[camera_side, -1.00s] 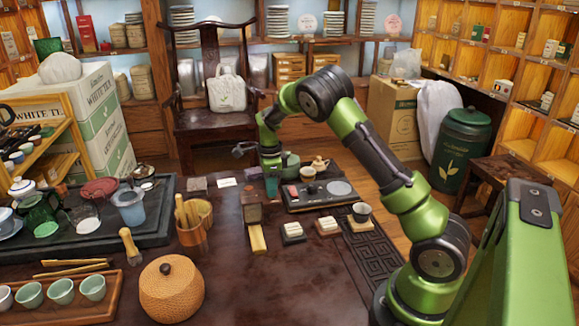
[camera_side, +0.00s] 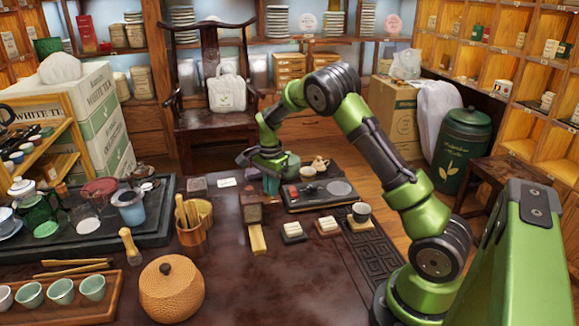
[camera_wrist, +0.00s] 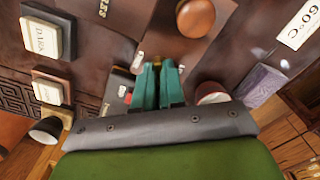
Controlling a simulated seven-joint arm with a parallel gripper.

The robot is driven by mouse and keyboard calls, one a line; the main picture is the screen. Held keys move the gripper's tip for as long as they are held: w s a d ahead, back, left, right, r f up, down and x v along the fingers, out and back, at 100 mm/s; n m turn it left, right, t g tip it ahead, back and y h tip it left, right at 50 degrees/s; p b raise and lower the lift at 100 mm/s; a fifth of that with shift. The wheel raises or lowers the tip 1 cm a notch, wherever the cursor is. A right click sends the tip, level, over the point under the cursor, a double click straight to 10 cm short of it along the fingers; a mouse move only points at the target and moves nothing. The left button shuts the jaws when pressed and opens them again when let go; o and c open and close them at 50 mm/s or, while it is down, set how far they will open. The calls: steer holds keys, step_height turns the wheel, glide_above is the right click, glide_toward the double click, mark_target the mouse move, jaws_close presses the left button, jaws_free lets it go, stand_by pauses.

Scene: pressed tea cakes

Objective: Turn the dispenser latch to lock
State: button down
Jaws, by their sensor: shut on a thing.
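The dispenser appears to be the dark wooden box (camera_side: 251,213) with a yellow strip in front of it, near the table's middle. Its brown body also shows in the wrist view (camera_wrist: 157,38), above the fingertips. My gripper (camera_side: 271,186) has teal fingers pointing down just behind and right of this box. In the wrist view, the fingers (camera_wrist: 158,70) are close together, with a small orange-yellow bit at their tips. They are shut on what seems to be the latch, mostly hidden between them. Its angle cannot be read.
A black tray (camera_side: 322,203) with a grey round plate lies right of my fingers. A wooden tool holder (camera_side: 193,236) stands left of the box. The front table is clear between the lidded basket (camera_side: 171,292) and right runner.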

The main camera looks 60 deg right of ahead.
steer(key=n, duration=0.5)
steer(key=shift+r+n, duration=0.1)
steer(key=shift+n, duration=0.2)
steer(key=n, duration=0.4)
steer(key=shift+n, duration=0.7)
steer(key=c, duration=1.2)
jaws_free()
step_height(320, 180, up, 17)
steer(key=shift+f, duration=0.1)
